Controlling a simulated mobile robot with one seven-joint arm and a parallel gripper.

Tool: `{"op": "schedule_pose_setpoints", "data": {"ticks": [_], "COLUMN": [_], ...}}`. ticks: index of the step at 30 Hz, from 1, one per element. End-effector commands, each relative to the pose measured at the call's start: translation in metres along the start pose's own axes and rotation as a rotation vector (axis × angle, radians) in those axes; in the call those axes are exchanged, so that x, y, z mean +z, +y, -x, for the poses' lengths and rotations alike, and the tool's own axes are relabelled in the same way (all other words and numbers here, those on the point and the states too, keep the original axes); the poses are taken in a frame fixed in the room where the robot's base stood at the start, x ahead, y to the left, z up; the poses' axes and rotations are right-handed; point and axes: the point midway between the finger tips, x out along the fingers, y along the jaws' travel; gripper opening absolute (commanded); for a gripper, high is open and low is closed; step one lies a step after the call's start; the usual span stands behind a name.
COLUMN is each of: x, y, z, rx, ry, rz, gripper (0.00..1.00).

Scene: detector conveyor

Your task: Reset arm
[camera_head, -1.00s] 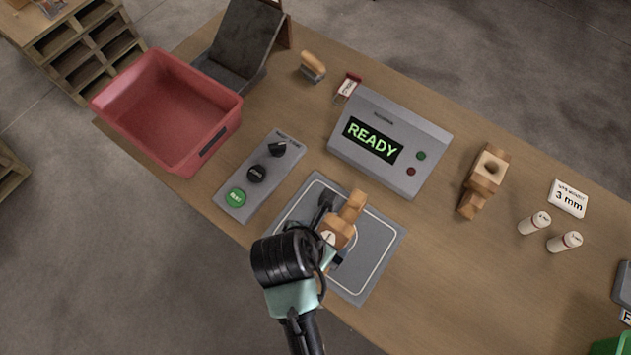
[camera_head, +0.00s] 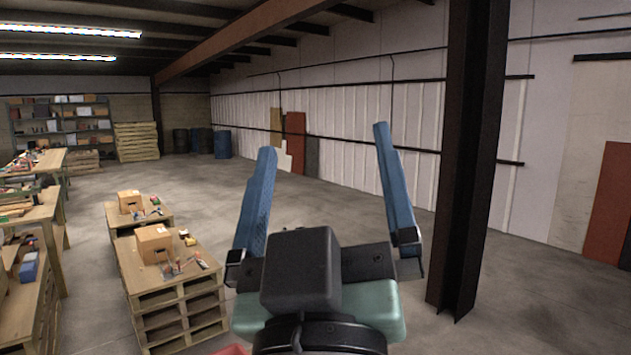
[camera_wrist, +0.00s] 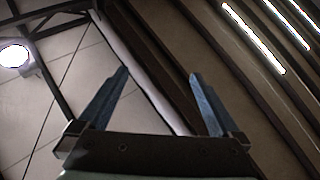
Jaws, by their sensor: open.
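My gripper (camera_head: 318,175) is raised in front of the head camera, its two blue fingers spread wide and pointing up. Nothing is between the fingers. In the wrist view my gripper (camera_wrist: 158,88) is also open and empty, with the ceiling and its beams behind it. The worktable with the detector is out of view in both current frames.
A dark steel column (camera_head: 468,150) stands to the right of my gripper. Pallet stacks with cardboard boxes (camera_head: 154,243) stand at left, with workbenches (camera_head: 32,210) at the far left. Open concrete floor (camera_head: 335,205) lies beyond.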

Motion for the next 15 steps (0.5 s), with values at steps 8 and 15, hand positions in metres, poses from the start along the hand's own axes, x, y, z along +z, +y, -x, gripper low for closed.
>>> {"op": "schedule_pose_setpoints", "data": {"ticks": [8,15], "x": [-0.076,-0.076], "y": [0.017,0.017], "z": [0.006,0.006], "rx": [0.01,0.01], "ry": [0.226,0.225], "rz": [-0.277,-0.28], "gripper": [1.0,1.0]}}
